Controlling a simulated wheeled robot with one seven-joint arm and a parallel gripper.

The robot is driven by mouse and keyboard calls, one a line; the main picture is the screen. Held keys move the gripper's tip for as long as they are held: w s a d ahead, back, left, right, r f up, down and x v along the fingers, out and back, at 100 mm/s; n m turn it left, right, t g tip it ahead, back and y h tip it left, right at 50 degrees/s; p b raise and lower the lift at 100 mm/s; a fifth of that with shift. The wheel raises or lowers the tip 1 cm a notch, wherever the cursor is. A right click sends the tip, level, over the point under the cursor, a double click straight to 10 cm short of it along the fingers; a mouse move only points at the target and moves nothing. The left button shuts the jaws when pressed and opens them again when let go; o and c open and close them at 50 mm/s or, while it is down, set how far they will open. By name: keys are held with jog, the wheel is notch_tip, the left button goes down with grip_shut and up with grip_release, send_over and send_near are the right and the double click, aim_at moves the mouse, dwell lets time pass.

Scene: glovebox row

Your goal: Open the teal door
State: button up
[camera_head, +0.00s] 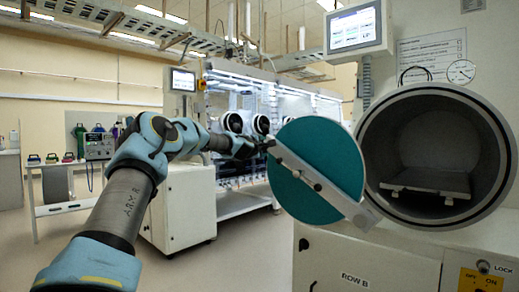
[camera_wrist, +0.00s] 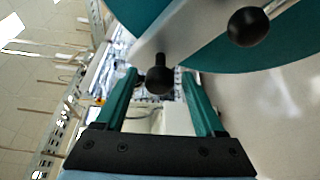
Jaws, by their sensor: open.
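The teal door (camera_head: 308,170) is a round disc with a pale diagonal bar (camera_head: 325,187) across it. It stands swung out to the left of the round chamber opening (camera_head: 435,140), whose inside is visible. In the wrist view the teal face (camera_wrist: 215,50) fills the top. A black knob (camera_wrist: 158,80) on a short stem appears between the two teal fingers, with gaps on both sides. A second black knob (camera_wrist: 250,27) is further right. My gripper (camera_head: 264,146) is open at the door's upper left edge. Whether a finger touches the knob is unclear.
A grey shelf (camera_head: 425,181) lies inside the chamber. A control screen (camera_head: 354,28) stands above. A white cabinet (camera_head: 365,265) labelled ROW B is below the door. A glovebox row (camera_head: 265,110) stands behind my arm. Open floor (camera_head: 90,240) lies at left.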

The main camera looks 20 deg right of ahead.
jog(key=b+v, duration=0.3)
jog(key=v, duration=0.7)
jog(key=shift+b, duration=0.35)
jog(key=shift+s, duration=0.1)
